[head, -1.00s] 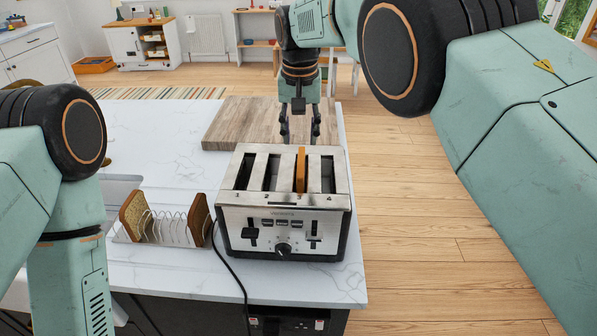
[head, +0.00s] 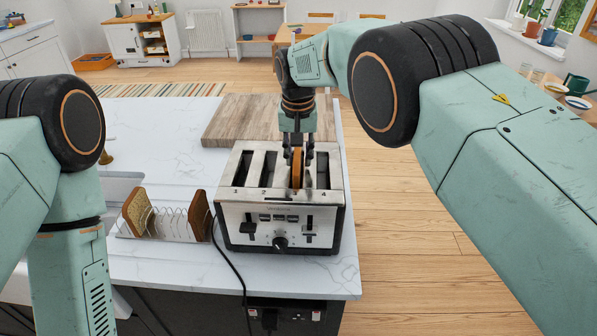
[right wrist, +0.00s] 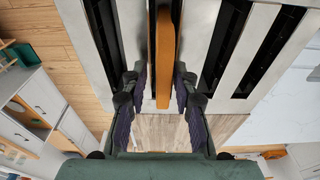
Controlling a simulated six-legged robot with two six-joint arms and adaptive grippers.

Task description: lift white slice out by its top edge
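One bread slice (head: 297,172) with an orange-brown crust stands on edge in slot 3 of the steel four-slot toaster (head: 281,221); its top shows above the slot, and its faces are mostly hidden. My right gripper (head: 298,158) points down over the toaster's far side, its fingers on either side of the slice's top edge. In the right wrist view, the slice (right wrist: 165,50) lies between the open fingers (right wrist: 161,80), with a gap at the left finger; contact at the right finger cannot be told. My left gripper is out of view.
A wire toast rack (head: 172,224) holding brown slices stands left of the toaster. A wooden board (head: 240,121) lies behind it. The toaster's black cable (head: 229,262) hangs over the counter's front edge.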

